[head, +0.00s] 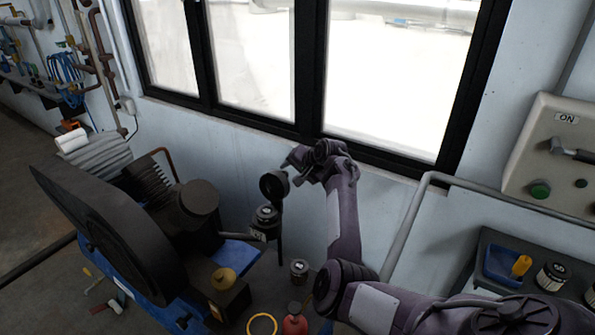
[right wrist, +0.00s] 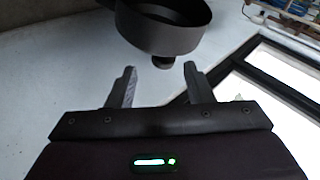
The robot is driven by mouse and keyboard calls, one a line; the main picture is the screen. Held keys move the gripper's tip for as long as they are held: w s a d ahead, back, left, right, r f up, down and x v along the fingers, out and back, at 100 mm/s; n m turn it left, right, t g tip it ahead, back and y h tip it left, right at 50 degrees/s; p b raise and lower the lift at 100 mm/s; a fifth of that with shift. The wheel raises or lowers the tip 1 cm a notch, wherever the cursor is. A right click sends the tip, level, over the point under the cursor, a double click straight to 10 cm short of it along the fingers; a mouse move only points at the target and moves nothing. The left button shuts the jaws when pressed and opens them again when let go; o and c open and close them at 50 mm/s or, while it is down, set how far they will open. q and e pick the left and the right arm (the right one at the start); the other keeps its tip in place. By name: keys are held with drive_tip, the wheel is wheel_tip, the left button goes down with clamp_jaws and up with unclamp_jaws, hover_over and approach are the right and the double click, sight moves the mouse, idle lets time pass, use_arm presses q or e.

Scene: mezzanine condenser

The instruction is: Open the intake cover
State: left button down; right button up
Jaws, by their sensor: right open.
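The intake cover (head: 273,184) looks like a dark round cup. It stands raised and tilted above a dark intake canister (head: 267,214) beside the compressor. In the right wrist view the cover (right wrist: 165,32) shows its rim and part of its hollow inside, with a small knob (right wrist: 163,62) on its near edge. My right gripper (head: 293,163) is open, just right of and above the cover in the head view. In the right wrist view its fingertips (right wrist: 160,67) stand either side of the knob, apart from it. Whether the cover is hinged is hard to see. My left gripper is out of view.
A compressor with a large black wheel guard (head: 105,235) stands at left. The window (head: 300,70) and wall are close behind my gripper. A grey pipe (head: 405,225), a control box (head: 555,160) and a tray (head: 480,262) are at right. A red bottle (head: 294,325) stands below.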

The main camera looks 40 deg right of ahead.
drive_tip(key=shift+v, duration=1.25)
